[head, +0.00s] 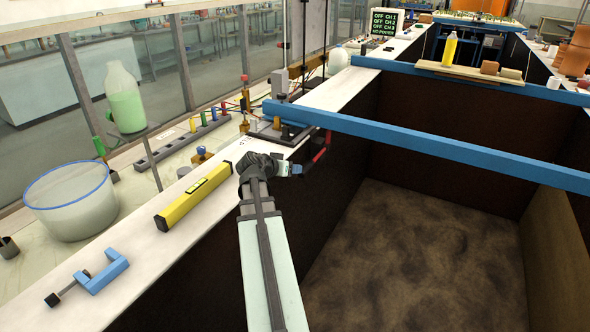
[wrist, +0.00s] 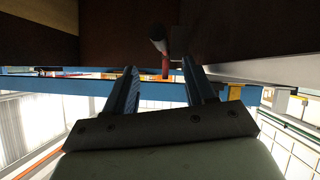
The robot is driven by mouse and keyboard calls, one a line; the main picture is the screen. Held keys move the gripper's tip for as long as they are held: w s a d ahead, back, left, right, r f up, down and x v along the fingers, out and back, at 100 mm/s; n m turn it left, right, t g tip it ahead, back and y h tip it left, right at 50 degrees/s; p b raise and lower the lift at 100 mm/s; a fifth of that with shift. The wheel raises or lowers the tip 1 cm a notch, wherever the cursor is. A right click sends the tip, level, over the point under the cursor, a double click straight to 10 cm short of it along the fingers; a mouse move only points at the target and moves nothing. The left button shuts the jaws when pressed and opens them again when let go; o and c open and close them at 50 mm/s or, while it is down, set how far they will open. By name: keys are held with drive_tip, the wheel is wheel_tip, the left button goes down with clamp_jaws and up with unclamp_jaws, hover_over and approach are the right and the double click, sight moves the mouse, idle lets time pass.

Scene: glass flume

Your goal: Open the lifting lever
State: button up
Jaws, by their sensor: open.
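The lifting lever (head: 320,154) is a dark bar with a red grip, at the inner edge of the left flume wall, below the near blue crossbar. Its red part also shows in the wrist view (wrist: 165,66), with a rounded dark end above it. My gripper (head: 297,169) is just left of the lever in the head view. In the wrist view my two fingers (wrist: 160,75) are apart, with the red part in line with the gap near their tips. I see no contact, and I cannot tell how deep the lever lies between them.
A blue crossbar (head: 430,145) spans the flume just beyond the lever. A yellow level (head: 194,195) and a blue clamp (head: 101,271) lie on the white left ledge. A metal post stand (head: 283,125) rises behind the lever. The flume's interior (head: 420,250) is open to the right.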

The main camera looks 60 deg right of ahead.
drive_tip(key=shift+w+a+r, duration=0.1)
drive_tip(key=shift+a+r, duration=0.2)
drive_tip(key=shift+a, duration=0.25)
drive_tip(key=shift+c, duration=0.2)
